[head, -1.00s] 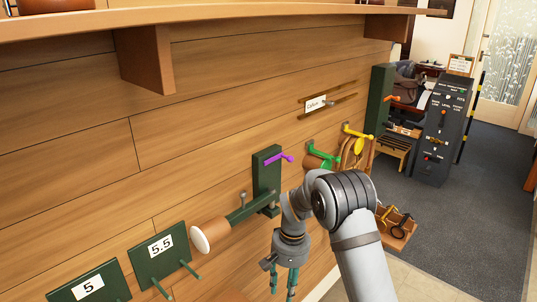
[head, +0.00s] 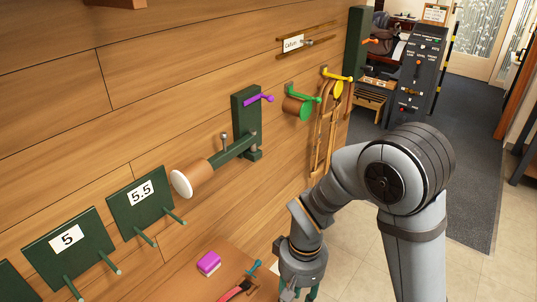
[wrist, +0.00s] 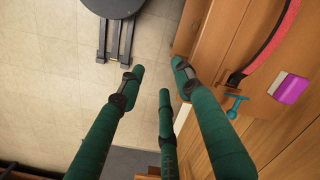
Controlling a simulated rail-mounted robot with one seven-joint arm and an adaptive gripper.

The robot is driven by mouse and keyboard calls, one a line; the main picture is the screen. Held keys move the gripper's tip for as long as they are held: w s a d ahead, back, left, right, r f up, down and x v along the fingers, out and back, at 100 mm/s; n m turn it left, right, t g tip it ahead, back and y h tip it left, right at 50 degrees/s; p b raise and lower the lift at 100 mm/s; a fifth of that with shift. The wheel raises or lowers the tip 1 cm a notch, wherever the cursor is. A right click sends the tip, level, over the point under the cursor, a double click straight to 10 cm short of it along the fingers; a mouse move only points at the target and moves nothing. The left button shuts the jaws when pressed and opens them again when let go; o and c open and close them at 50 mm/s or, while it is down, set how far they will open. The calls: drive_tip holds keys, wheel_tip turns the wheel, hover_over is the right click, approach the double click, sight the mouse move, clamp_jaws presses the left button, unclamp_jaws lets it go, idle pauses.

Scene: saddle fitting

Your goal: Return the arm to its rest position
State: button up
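My arm rises at the lower right of the head view, with the elbow bent and the wrist hanging down. My gripper (head: 297,294) points down at the bottom edge, to the right of the bench; its fingertips are cut off there. In the wrist view my gripper (wrist: 157,76) shows green fingers spread apart, with nothing between them. Tiled floor lies below them, and the wooden bench (wrist: 250,150) is to their right.
A purple block (head: 209,263) lies on the bench near a red-edged tool (head: 236,290) and a teal piece (head: 253,267). A dark control cabinet (head: 412,80) stands behind. Tiled floor at right is open.

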drive_tip(key=s+d+f+b, duration=0.3)
drive_tip(key=s+d+b, duration=0.1)
drive_tip(key=b, duration=0.1)
drive_tip(key=shift+s+d+f, duration=0.15)
drive_tip(key=shift+s, duration=0.2)
idle(0.3)
